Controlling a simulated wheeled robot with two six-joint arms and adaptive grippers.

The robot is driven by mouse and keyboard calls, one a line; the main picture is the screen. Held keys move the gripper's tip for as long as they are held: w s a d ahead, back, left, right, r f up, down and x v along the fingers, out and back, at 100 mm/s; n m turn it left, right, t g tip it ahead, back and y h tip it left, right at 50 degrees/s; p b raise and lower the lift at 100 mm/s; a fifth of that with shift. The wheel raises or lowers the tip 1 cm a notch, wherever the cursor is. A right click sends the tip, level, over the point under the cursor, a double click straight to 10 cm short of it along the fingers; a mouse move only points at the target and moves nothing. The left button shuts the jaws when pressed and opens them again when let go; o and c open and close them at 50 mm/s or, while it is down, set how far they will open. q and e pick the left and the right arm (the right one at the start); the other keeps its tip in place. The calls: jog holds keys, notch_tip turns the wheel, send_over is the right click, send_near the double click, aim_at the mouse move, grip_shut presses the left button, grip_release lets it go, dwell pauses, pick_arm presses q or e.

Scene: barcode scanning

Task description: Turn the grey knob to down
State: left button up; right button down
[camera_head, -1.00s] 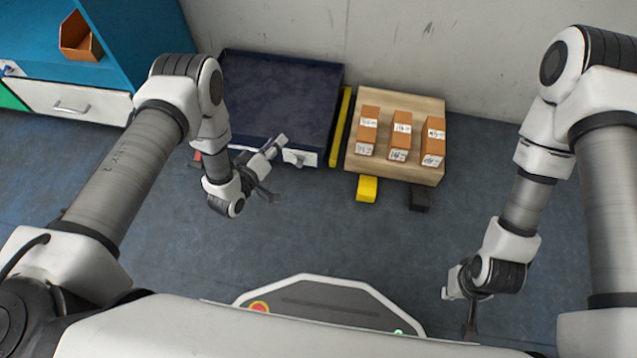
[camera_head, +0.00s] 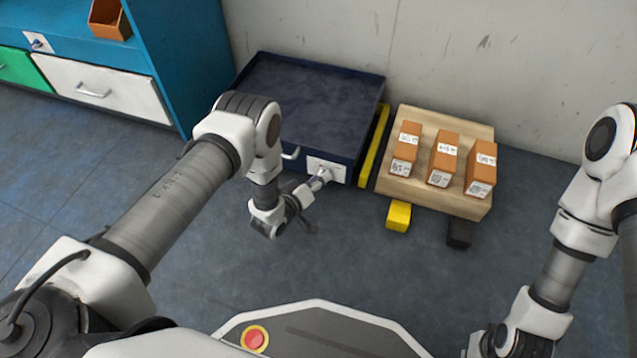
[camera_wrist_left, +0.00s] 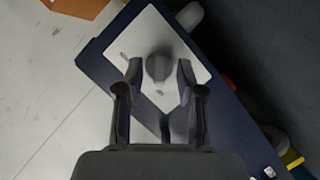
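The grey knob (camera_wrist_left: 158,68) sits on a white panel (camera_wrist_left: 150,40) on the front of the dark blue box. In the left wrist view, my left gripper (camera_wrist_left: 159,75) has one finger on each side of the knob, with narrow gaps showing, so it looks open around it. The knob's exact pointing direction is hard to read. In the head view my left gripper (camera_head: 320,180) is at the white panel (camera_head: 334,167), and its fingers hide most of the knob. My right gripper is mostly cut off at the bottom edge, its fingers out of sight.
The dark blue box (camera_head: 310,95) has a white handle (camera_head: 290,154) left of the panel. To its right are a yellow bar (camera_head: 373,148) and a wooden pallet (camera_head: 408,190) with three orange boxes (camera_head: 442,158). A blue cabinet (camera_head: 185,50) stands at left.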

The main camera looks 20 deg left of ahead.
pick_arm(q)
grip_shut()
jog(key=shift+r, duration=0.15)
jog(key=shift+d+m+y+p, duration=0.2)
jog(key=shift+m+y+p, duration=0.5)
jog(key=shift+m+y, duration=1)
jog(key=shift+d+m+y+p, duration=0.25)
jog(key=shift+m+y+p, duration=0.6)
jog(key=shift+m, duration=1.5)
jog(key=shift+d+m+y+p, duration=0.2)
jog(key=shift+m+y+p, duration=0.3)
jog(key=shift+m+y, duration=1.3)
jog(key=shift+m, duration=0.45)
